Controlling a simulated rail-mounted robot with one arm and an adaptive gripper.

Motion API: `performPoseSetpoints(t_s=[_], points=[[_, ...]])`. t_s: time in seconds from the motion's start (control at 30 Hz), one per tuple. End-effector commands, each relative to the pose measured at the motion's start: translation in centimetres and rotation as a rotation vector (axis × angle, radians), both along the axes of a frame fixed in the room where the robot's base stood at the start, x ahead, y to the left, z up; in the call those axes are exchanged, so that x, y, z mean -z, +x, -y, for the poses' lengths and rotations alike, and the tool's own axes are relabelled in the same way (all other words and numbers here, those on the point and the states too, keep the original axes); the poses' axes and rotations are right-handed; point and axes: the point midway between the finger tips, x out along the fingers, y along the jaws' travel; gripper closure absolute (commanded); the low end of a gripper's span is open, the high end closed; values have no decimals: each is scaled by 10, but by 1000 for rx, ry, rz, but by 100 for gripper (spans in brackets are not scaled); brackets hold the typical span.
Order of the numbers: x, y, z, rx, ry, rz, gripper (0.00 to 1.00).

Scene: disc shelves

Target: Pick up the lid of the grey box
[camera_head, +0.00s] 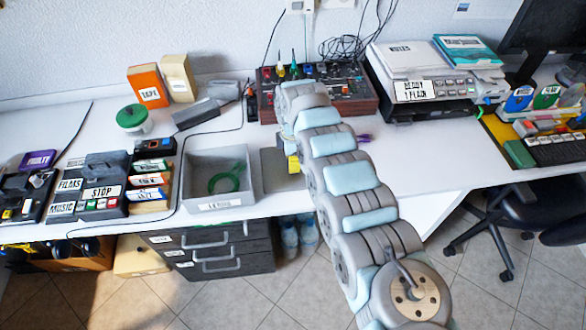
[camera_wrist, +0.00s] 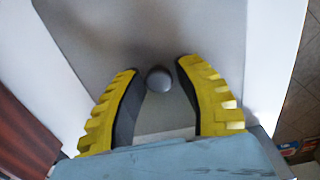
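The grey lid (camera_head: 270,172) lies flat on the white table, just right of the open grey box (camera_head: 248,205). In the wrist view, the lid (camera_wrist: 100,30) fills the upper middle, with its round grey knob (camera_wrist: 159,79). My gripper (camera_wrist: 158,70) has its two yellow, dark-padded fingers on either side of the knob. They are apart, with narrow gaps to the knob. In the head view, my gripper (camera_head: 293,164) shows as a yellow patch over the lid's right part; my arm hides the rest and the knob.
A green ring-shaped item (camera_head: 225,180) lies inside the box. A mixer-like device (camera_head: 345,90) stands behind my arm. A printer (camera_head: 425,90) is at the back right, and labelled small boxes (camera_head: 150,185) stand left. The table right of my arm is mostly clear.

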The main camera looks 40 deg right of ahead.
Motion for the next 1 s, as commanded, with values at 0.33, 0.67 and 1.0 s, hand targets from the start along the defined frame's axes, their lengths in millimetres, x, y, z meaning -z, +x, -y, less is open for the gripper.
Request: performPoseSetpoints(t_s=[0.33,0.67,1.0], points=[[6,0,1,1,-1,1,77],[6,0,1,1,-1,2,100],[-23,1,2,0,-4,3,100]])
